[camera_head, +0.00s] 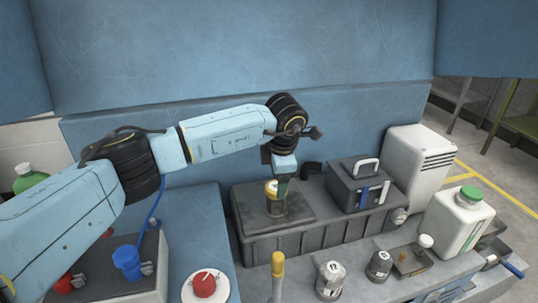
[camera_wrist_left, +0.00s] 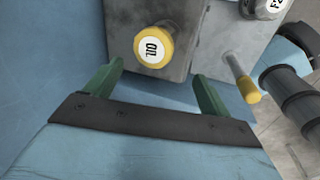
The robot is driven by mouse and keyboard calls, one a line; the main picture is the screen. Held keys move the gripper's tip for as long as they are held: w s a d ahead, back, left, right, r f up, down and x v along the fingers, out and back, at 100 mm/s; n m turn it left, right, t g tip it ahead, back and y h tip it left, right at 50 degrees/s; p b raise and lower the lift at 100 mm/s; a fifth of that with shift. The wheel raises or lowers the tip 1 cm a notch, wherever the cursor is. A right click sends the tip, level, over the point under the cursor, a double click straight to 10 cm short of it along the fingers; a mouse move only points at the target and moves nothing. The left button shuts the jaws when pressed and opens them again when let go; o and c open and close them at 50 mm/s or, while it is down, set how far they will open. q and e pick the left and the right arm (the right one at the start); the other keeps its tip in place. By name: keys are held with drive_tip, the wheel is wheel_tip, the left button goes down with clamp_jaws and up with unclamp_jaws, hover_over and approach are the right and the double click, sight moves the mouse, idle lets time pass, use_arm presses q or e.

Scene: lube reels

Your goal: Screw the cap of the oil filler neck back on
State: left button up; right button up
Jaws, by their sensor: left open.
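The yellow cap (camera_head: 271,188) with a white top sits on the dark upright filler neck (camera_head: 275,209) on the grey block (camera_head: 245,222). In the left wrist view the cap (camera_wrist_left: 153,47) reads OIL and faces the camera. Whether it is seated in its thread I cannot tell. My left gripper (camera_head: 281,183) points down at the cap and partly overlaps it in the head view. In the wrist view its two green fingers (camera_wrist_left: 157,72) stand apart, with the cap just beyond the gap between their tips. Nothing is between the fingers. My right gripper is not in view.
A black box with a handle (camera_head: 356,183) stands right of the neck. A yellow-topped rod (camera_head: 278,265) stands in front. Several small capped fittings (camera_head: 330,280) and a white bottle with a green cap (camera_head: 458,217) are to the right. A blue wall (camera_head: 235,45) rises behind.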

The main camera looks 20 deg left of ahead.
sight(276, 187)
use_arm(q)
wheel_tip(276, 187, up, 6)
drive_tip(key=s+a+n+t+h+p, duration=0.2)
drive_tip(key=n, duration=1)
drive_tip(key=x, duration=1.3)
drive_tip(key=shift+s+d+f, duration=0.15)
drive_tip(key=shift+s+f, duration=0.15)
